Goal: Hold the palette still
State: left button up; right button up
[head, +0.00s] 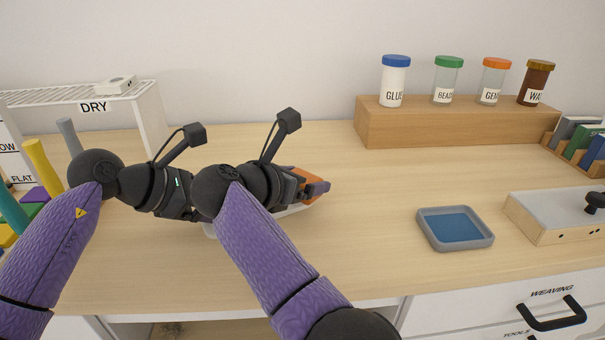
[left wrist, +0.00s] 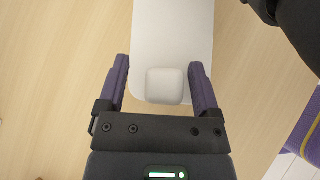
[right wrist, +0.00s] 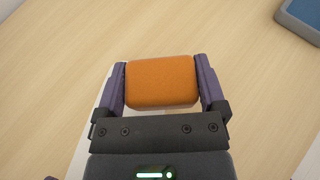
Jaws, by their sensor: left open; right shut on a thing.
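The palette, a long white board, lies on the desk mostly hidden by my arms in the head view; its near edge (head: 209,230) shows. In the left wrist view its white surface (left wrist: 172,35) runs away from my left gripper (left wrist: 157,66). A pale raised block (left wrist: 165,87) at the palette's near end sits between those open fingers, with a small gap on the left. My right gripper (right wrist: 162,62) is shut on an orange block (right wrist: 162,83), over or beside the palette (right wrist: 100,115). The orange block also shows in the head view (head: 308,176).
A blue-lined grey tray (head: 455,229) lies right of my right gripper. Lidded jars stand on a wooden riser (head: 450,125) at the back. A white drying rack (head: 140,110) and coloured pegs (head: 40,165) are at left. Bare desk lies in the middle.

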aim_at(315, 224)
jog(key=shift+f, duration=1.05)
dwell(0.4)
jog(key=shift+s+d+f, duration=0.1)
jog(key=shift+s+d, duration=0.2)
jog(key=shift+s, duration=0.4)
jog(key=shift+s+d+r, duration=0.1)
jog(key=shift+s+d, duration=0.15)
jog(key=shift+s, duration=0.4)
jog(key=shift+s+d+f, duration=0.1)
jog(key=shift+s+d, duration=0.2)
jog(key=shift+s, duration=0.4)
jog(key=shift+s+d+r, duration=0.1)
jog(key=shift+s+d, duration=0.25)
jog(key=shift+s, duration=0.3)
jog(key=shift+s+d+r, duration=0.1)
jog(key=shift+s+d, duration=0.2)
jog(key=shift+s, duration=0.3)
jog(key=shift+r, duration=3)
jog(key=shift+r, duration=0.1)
notch_tip(315, 224, up, 3)
jog(key=shift+f, duration=0.1)
